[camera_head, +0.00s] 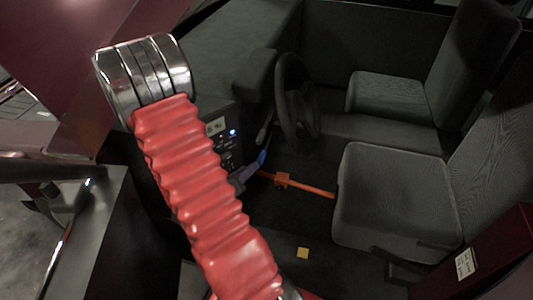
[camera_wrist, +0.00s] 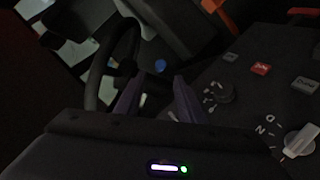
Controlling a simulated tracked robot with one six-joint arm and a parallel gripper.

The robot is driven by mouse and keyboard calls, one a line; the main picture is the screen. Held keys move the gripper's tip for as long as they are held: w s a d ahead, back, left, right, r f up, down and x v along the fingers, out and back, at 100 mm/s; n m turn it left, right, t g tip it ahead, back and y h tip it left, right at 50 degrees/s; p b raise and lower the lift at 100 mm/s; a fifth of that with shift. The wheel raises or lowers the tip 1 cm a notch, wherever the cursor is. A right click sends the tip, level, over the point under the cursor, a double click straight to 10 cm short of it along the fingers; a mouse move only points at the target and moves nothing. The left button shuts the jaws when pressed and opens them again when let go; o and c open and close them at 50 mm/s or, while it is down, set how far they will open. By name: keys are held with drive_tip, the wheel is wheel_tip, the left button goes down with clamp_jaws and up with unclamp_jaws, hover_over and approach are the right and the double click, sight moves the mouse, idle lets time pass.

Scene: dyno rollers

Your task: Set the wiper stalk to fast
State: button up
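My gripper (camera_wrist: 157,82) is open in the wrist view, its two dark purple fingers apart with nothing visible between them. In the head view, my gripper (camera_head: 254,168) is a small bluish shape beside the dashboard, below the steering wheel (camera_head: 296,103); its fingers are not clear there. A dark stalk (camera_head: 265,131) shows beside the wheel in the head view. In the wrist view, a blue round spot (camera_wrist: 160,66) lies just beyond the fingertips; I cannot tell if it is the stalk's end. The stalk's setting cannot be read. The steering wheel (camera_wrist: 99,75) also shows there.
A control panel (camera_wrist: 262,95) with a rotary dial (camera_wrist: 222,93), buttons and a light lever knob (camera_wrist: 302,141) lies right of the fingers. An orange bar (camera_head: 310,189) crosses the dark footwell. Seats (camera_head: 390,195) stand right. My red-sleeved arm hides part of the dashboard.

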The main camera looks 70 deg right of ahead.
sight(266, 146)
drive_tip(key=shift+d, duration=0.15)
drive_tip(key=x, duration=1.3)
drive_tip(key=shift+d+f, duration=0.2)
drive_tip(key=shift+f, duration=0.05)
drive_tip(key=shift+w, duration=0.1)
clamp_jaws()
idle(0.5)
